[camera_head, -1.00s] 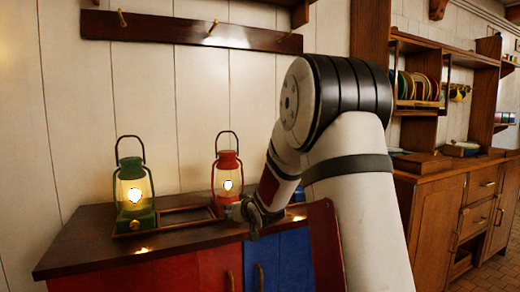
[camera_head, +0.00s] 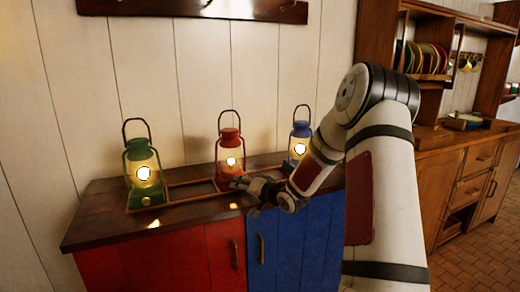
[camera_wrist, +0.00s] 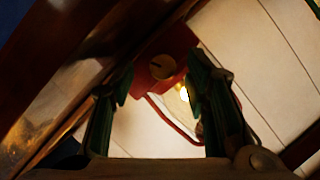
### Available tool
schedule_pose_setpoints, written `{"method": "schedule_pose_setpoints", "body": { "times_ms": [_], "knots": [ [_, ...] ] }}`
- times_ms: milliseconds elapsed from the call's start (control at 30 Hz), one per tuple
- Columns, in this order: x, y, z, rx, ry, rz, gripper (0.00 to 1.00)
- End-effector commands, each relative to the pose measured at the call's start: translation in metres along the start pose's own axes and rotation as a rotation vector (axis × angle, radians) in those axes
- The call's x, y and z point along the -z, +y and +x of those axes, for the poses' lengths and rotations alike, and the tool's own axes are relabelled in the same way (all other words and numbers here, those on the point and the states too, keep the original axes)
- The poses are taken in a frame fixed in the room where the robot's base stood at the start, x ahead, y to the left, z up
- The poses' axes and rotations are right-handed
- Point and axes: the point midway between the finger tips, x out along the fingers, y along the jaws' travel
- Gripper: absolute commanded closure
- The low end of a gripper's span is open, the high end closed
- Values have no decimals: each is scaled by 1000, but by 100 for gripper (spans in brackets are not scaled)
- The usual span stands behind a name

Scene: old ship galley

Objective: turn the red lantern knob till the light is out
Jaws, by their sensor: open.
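The red lantern (camera_head: 230,148) stands upright in the middle of the rack on the cabinet, and its light is on. Its round brass-coloured knob (camera_wrist: 162,67) shows on the red base in the wrist view, with a dark slot across it. My gripper (camera_head: 241,184) is at the front of the red lantern's base in the head view and hides the knob there. In the wrist view my gripper (camera_wrist: 162,82) is open, with one green-padded finger on each side of the knob. I cannot tell whether either finger touches it.
A lit green lantern (camera_head: 143,168) stands to the left and a lit blue lantern (camera_head: 300,139) to the right, partly behind my arm. The wooden cabinet top (camera_head: 100,222) is free at its left end. A wooden dresser (camera_head: 465,165) with plates stands at the right.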

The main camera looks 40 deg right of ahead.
Motion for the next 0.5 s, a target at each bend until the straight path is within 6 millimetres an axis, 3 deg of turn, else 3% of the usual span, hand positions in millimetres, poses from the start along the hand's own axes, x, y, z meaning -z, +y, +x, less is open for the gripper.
{"method": "schedule_pose_setpoints", "body": {
  "times_ms": [500],
  "knots": [
    [2, -2, -93, -3, 2, -7, 57]
  ]
}}
